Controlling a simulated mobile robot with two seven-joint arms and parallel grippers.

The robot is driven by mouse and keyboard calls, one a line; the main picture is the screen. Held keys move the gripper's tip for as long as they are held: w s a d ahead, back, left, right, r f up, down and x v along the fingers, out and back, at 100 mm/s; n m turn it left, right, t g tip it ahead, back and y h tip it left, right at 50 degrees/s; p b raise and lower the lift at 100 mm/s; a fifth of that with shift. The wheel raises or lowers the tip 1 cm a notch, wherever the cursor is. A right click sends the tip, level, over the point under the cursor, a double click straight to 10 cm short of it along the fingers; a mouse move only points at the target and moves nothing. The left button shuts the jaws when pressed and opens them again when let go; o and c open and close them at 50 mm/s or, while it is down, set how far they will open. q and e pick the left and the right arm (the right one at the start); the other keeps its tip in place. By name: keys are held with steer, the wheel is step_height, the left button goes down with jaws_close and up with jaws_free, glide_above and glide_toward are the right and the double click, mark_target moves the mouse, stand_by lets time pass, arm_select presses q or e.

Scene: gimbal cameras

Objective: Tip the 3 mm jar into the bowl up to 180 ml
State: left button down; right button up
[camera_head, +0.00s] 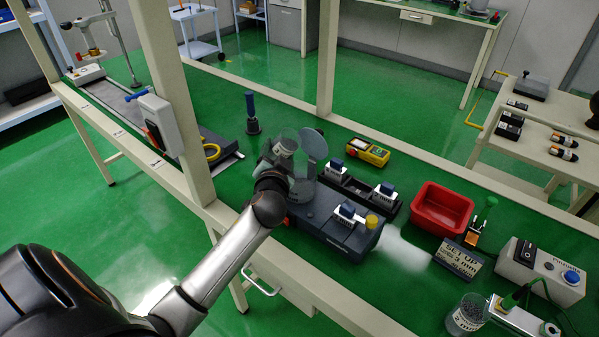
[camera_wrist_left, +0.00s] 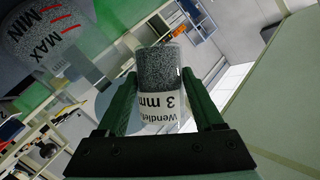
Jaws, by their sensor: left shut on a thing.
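My left gripper (camera_head: 281,162) is shut on the 3 mm jar (camera_head: 286,146), a clear jar with a white label. In the left wrist view the jar (camera_wrist_left: 161,75) sits between the green fingers (camera_wrist_left: 160,95), with dark grey speckled beads in it and the label "3 mm" upside down. A clear bowl (camera_head: 303,188) stands on a dark base, right beside the gripper and partly hidden by it. In the left wrist view the bowl (camera_wrist_left: 75,35) carries red MIN and MAX marks, with speckled grey content. I cannot tell its level. The right gripper is out of view.
A round clear lid (camera_head: 314,145) stands raised behind the bowl. A red tray (camera_head: 441,209), a yellow meter (camera_head: 367,151), a set-up sign (camera_head: 459,262) and another jar (camera_head: 467,315) are to the right. A frame post (camera_head: 180,100) rises at left.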

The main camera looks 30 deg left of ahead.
arm_select(q)
steer(key=shift+d+r+m+y+b, duration=0.1)
steer(key=shift+r+m+y+b, duration=0.35)
steer(key=shift+m, duration=0.15)
stand_by(0.9)
steer(key=shift+f+m+t+y+b, duration=0.3)
steer(key=shift+m+t+b, duration=0.2)
steer(key=shift+m+b, duration=0.3)
stand_by(1.5)
steer(key=shift+r+m+y, duration=0.25)
steer(key=shift+r+m, duration=0.15)
steer(key=shift+m, duration=0.3)
stand_by(2.2)
steer(key=shift+f+m+t+b, duration=0.15)
steer(key=shift+m+t+b, duration=0.15)
steer(key=shift+b, duration=0.2)
stand_by(0.8)
